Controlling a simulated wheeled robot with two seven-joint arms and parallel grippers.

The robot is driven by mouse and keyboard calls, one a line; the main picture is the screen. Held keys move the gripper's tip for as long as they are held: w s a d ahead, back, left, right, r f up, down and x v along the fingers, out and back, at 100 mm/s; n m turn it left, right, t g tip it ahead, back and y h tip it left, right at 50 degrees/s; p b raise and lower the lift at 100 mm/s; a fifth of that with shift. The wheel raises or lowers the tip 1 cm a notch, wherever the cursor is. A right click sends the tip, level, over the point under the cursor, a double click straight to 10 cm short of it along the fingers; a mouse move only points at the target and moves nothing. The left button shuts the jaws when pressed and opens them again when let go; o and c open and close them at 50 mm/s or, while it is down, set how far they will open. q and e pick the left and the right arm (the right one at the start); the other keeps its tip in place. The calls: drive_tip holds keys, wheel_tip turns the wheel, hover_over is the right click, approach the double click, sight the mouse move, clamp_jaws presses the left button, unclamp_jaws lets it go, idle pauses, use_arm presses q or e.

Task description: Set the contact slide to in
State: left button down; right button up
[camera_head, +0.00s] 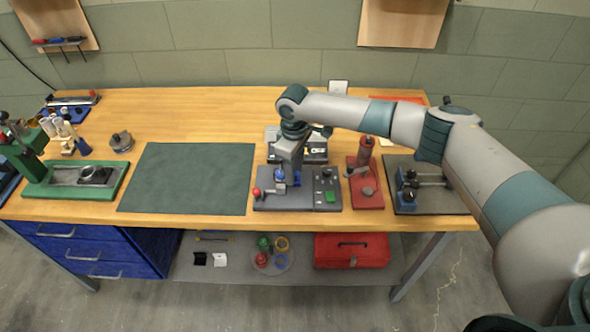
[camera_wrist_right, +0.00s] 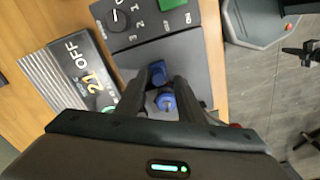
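The grey device (camera_head: 327,197) stands near the front edge of the bench, with a red knob (camera_head: 257,191) at its left, a green square (camera_head: 330,196) and a small dial. In the right wrist view its dark panel (camera_wrist_right: 138,32) shows the dial and numbers. My right gripper (camera_head: 288,177) points down over the device's left part. Its two dark fingers (camera_wrist_right: 161,90) are apart, with blue parts (camera_wrist_right: 166,103) showing between them; I cannot tell whether they touch. I cannot make out which part is the contact slide or its position. My left gripper is not in view.
A box with a display (camera_wrist_right: 82,62) reading "21 OFF" stands close behind the device. A red unit (camera_head: 367,190) and a grey board with blue parts (camera_head: 430,198) stand to the right. A dark green mat (camera_head: 188,178) lies bare to the left.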

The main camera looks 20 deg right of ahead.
drive_tip(key=shift+r+b, duration=0.3)
drive_tip(key=shift+r, duration=0.25)
wheel_tip(320, 180, up, 16)
drive_tip(key=b, duration=0.5)
drive_tip(key=shift+r, duration=0.15)
